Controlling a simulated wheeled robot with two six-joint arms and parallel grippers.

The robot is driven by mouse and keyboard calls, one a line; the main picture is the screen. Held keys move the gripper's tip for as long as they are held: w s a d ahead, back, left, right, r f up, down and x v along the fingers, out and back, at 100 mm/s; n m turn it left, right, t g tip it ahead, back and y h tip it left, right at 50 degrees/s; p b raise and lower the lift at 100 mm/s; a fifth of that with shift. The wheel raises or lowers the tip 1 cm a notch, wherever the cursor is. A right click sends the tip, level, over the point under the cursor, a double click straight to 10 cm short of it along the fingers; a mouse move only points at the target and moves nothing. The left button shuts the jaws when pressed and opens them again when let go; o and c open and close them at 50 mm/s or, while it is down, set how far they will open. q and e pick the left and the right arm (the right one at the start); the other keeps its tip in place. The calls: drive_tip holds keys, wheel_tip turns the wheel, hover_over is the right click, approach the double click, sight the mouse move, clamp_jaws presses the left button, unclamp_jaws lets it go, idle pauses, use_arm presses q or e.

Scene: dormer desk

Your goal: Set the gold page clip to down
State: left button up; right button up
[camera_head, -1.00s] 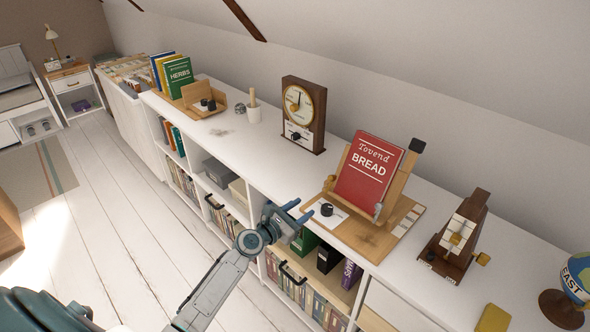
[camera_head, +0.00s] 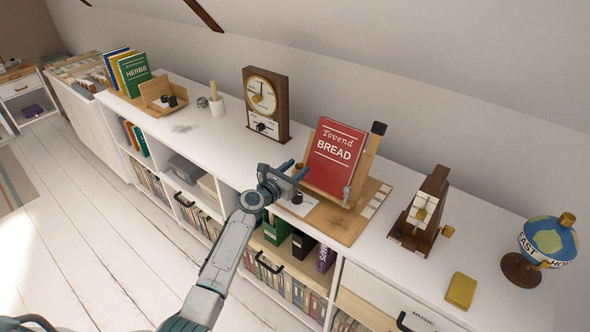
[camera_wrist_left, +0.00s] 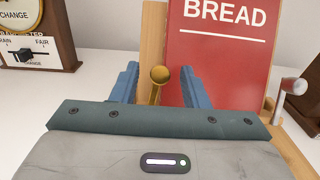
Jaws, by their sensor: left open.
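The gold page clip (camera_wrist_left: 159,76) shows in the left wrist view as a round gold knob on a short stem, in front of the wooden stand and the left side of the red BREAD book (camera_wrist_left: 225,55). In the head view the clip (camera_head: 298,167) is a small gold spot at the book's left edge. My left gripper (camera_head: 292,171) is open, with one blue finger on each side of the knob in the wrist view. I cannot tell whether they touch it. The stem's lower end is hidden behind the gripper body. My right gripper is not in view.
A silver clip (camera_wrist_left: 293,86) stands at the book's right. The wooden base (camera_head: 335,223) lies under the stand. A clock (camera_head: 265,103) stands to the left, a small wooden device (camera_head: 425,210) and a globe (camera_head: 548,240) to the right.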

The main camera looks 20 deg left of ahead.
use_arm(q)
clamp_jaws()
drive_tip(key=shift+d, duration=0.1)
